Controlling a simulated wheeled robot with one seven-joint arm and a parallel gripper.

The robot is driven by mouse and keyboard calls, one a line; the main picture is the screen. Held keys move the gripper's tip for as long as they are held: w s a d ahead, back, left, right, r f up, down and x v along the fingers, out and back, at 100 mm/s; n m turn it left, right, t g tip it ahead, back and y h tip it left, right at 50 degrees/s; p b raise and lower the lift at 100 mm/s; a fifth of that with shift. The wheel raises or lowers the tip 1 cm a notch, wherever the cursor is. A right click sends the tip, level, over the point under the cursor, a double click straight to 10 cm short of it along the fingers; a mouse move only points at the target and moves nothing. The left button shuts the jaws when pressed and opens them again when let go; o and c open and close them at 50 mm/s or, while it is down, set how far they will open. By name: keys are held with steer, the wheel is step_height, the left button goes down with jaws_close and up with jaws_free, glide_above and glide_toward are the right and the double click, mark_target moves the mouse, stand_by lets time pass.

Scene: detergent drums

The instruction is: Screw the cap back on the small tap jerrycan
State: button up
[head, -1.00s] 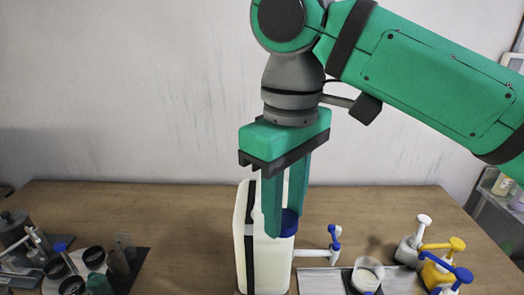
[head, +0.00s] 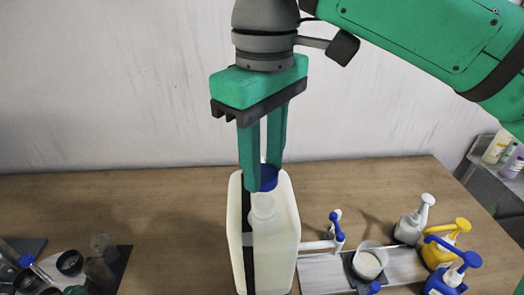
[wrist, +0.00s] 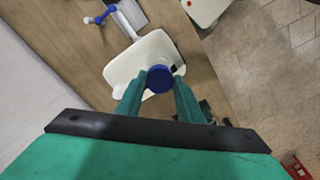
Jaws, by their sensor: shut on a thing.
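The jerrycan (head: 285,225) is a pale off-white can with a dark strip down its left side. It stands upright on the table, and a white tap with a blue handle (head: 338,226) is at its right. My gripper (head: 260,185) is shut on the blue cap (head: 268,178). The cap is over the can's pale neck (head: 263,208), which shows below it in the head view. I cannot tell whether cap and neck touch. In the wrist view the cap (wrist: 160,78) sits between my fingertips, with the can (wrist: 130,65) behind it.
A grey tray (head: 318,270) at the right holds a beaker of white powder (head: 368,262). White, yellow and blue pump bottles (head: 440,250) stand further right. Dark cups (head: 70,262) stand on a mat at the left. The table behind the can is clear.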

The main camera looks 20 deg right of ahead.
mark_target(264, 173)
steer(key=shift+f, duration=1.75)
steer(key=shift+f, duration=1.25)
stand_by(1.8)
steer(key=m, duration=0.4)
steer(key=shift+m, duration=0.3)
steer(key=shift+s+m, duration=0.1)
steer(key=shift+m, duration=0.5)
steer(key=m, duration=0.3)
steer(key=shift+m, duration=1.4)
